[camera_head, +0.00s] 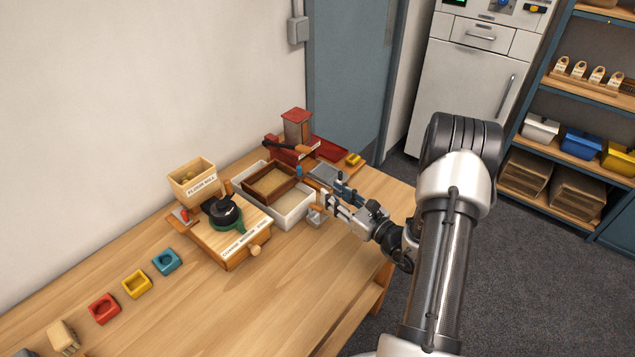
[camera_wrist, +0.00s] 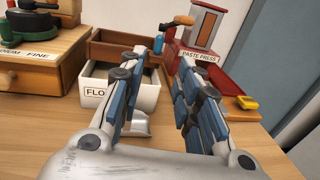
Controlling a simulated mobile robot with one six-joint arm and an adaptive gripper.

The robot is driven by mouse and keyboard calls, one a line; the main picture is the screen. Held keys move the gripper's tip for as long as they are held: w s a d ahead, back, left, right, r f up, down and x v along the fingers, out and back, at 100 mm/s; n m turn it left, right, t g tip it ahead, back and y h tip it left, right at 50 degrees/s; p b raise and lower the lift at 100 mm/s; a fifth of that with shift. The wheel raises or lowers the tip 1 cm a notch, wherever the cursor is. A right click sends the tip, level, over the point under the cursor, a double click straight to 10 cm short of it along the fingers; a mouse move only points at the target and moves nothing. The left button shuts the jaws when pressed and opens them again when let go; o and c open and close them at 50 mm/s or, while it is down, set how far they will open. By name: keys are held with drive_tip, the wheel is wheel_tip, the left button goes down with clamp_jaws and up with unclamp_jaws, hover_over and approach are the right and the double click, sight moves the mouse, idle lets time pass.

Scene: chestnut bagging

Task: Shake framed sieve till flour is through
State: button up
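The framed sieve (camera_head: 258,196), a brown wooden frame, rests over the back left part of a white box (camera_head: 283,223). A tan surface shows inside it; I cannot tell how much flour lies on it. In the wrist view the sieve (camera_wrist: 112,52) stands behind the front wall of the white box (camera_wrist: 143,97), whose label is partly hidden and starts "FLO". My gripper (camera_head: 328,184) is to the right of the box, pointing toward it. In the wrist view its fingers (camera_wrist: 162,62) are spread, with nothing seen held between them.
The hand mill (camera_head: 238,245) stands left of the box, with the labelled wooden bin (camera_head: 193,178) behind it. The red paste press (camera_head: 297,128) is at the back. A yellow piece (camera_head: 354,159) lies right. Small coloured blocks line the table's left; the front table is clear.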

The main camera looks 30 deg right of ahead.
drive_tip(key=s, duration=0.5)
drive_tip(key=w+a+b, duration=0.2)
drive_tip(key=w+b, duration=0.1)
drive_tip(key=w, duration=1.4)
drive_tip(key=shift+w+a+r, duration=0.25)
drive_tip(key=shift+w+a, duration=0.05)
drive_tip(key=shift+c, duration=0.5)
clamp_jaws()
